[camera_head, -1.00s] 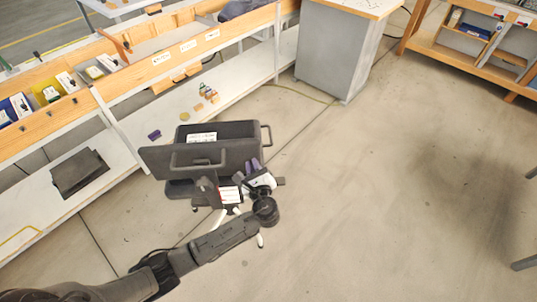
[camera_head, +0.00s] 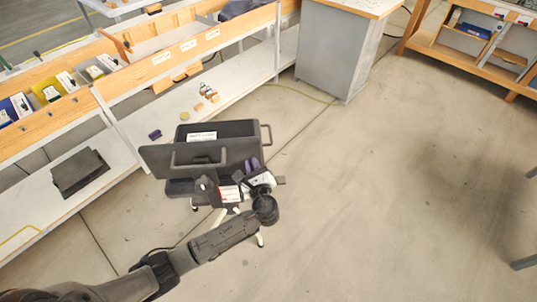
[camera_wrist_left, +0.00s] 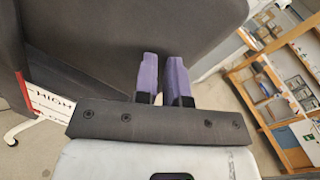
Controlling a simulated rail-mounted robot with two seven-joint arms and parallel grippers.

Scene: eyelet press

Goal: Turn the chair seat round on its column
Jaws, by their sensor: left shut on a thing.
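The dark grey chair (camera_head: 160,160) stands on the floor in the middle left of the head view, with dark panels, loop-shaped armrests and light legs. My left gripper (camera_head: 253,164) is at the chair's right side, its purple fingers shut on the chair's edge. In the left wrist view, the fingertips of my left gripper (camera_wrist_left: 165,75) lie against the dark chair panel (camera_wrist_left: 100,40). My wrist hides part of the chair's underside, and the column is mostly hidden. My right gripper is not in view.
A wooden-edged workbench with a lower shelf (camera_head: 115,165) runs close along the left of the chair. A grey cabinet (camera_head: 335,55) stands behind. A shelf unit (camera_head: 470,45) is at the far right. The floor (camera_head: 400,190) to the right is clear.

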